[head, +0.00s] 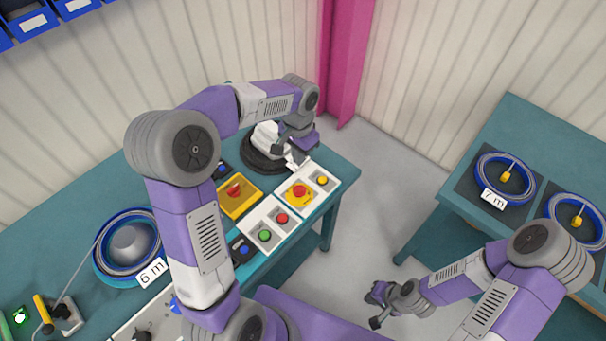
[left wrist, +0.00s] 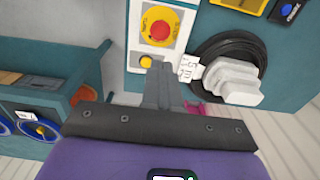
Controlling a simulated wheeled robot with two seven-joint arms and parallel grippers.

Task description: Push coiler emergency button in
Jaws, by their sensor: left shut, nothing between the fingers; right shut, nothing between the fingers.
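The red emergency button (head: 300,190) sits on a round yellow plate on a white control box (head: 318,172), near the table's right end. It also shows in the left wrist view (left wrist: 159,30), with a small yellow button (left wrist: 146,61) beside it. My left gripper (head: 294,165) is shut and empty, just behind the box in the head view. In the left wrist view its fingertips (left wrist: 161,68) are near the small yellow button, apart from the red one. My right gripper (head: 376,307) is shut and empty over the floor at the lower right.
A white device on a black round base (head: 262,162) stands close to my left gripper, with a white tag. A second box has green and red buttons (head: 274,224). A yellow box (head: 238,196) and a blue cable reel (head: 128,246) lie left. Another table (head: 470,225) holds reels.

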